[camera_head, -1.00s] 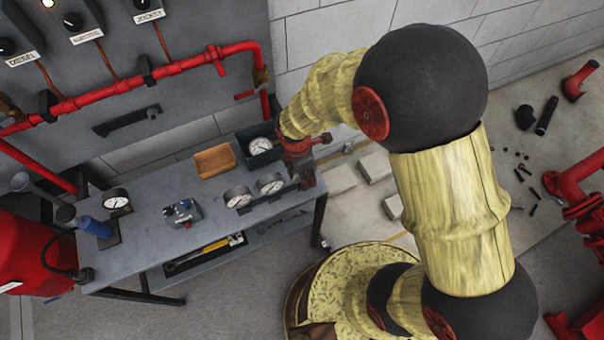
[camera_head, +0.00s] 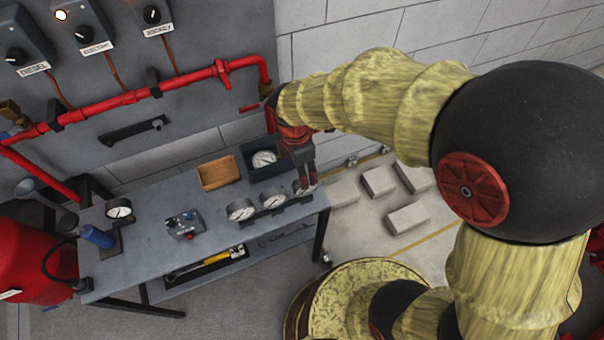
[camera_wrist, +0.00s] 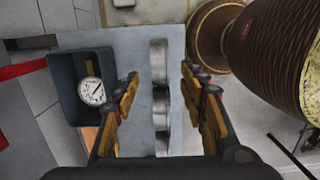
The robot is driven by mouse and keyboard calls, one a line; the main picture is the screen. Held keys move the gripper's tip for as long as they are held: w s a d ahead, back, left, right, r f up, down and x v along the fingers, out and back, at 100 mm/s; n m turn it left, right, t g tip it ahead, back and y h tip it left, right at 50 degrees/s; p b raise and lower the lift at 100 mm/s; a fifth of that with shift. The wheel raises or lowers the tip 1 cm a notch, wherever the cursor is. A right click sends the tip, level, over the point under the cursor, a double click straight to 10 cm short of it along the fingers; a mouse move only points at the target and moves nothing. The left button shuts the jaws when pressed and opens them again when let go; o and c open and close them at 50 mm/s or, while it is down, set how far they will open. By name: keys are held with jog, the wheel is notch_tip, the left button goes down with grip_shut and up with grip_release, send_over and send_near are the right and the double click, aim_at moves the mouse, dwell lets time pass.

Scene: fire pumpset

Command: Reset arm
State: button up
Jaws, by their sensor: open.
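My gripper (camera_head: 304,176) is above the right end of the grey worktable (camera_head: 150,190), pointing down. In the wrist view its yellow-and-black fingers (camera_wrist: 161,78) are spread apart with nothing held between them. Below and between them is the gauge rack (camera_wrist: 160,95), seen from above. In the head view a row of gauges (camera_head: 273,198) stands in that rack, and the gripper partly hides the right one. A white-faced gauge (camera_head: 264,159) lies in the dark bin (camera_head: 250,150) left of the gripper; it also shows in the wrist view (camera_wrist: 92,91).
An orange-brown tray (camera_head: 217,173), a small valve block (camera_head: 184,225) and a gauge on a stand (camera_head: 119,209) are on the table. A red pipe (camera_head: 130,97) runs along the wall panel behind. Pale blocks (camera_head: 408,218) lie on the floor at right.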

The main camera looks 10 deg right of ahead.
dwell(0.6)
jog(key=shift+s+m, duration=0.2)
jog(key=shift+m, duration=1)
jog(key=s+d+r+m+t, duration=0.1)
jog(key=s+d+r+m, duration=0.2)
jog(key=r+m, duration=0.3)
jog(key=s+d+r+m+t, duration=0.2)
jog(key=s+d+r+m, duration=0.2)
jog(key=r, duration=0.4)
jog(key=s+d+r+m+t+y, duration=0.1)
jog(key=s+d+r+m+t, duration=0.1)
jog(key=s+d+r+m, duration=0.2)
notch_tip(320, 180, up, 3)
jog(key=d+m, duration=0.2)
jog(key=m, duration=0.2)
jog(key=shift+s+m, duration=0.2)
jog(key=shift+m, duration=0.2)
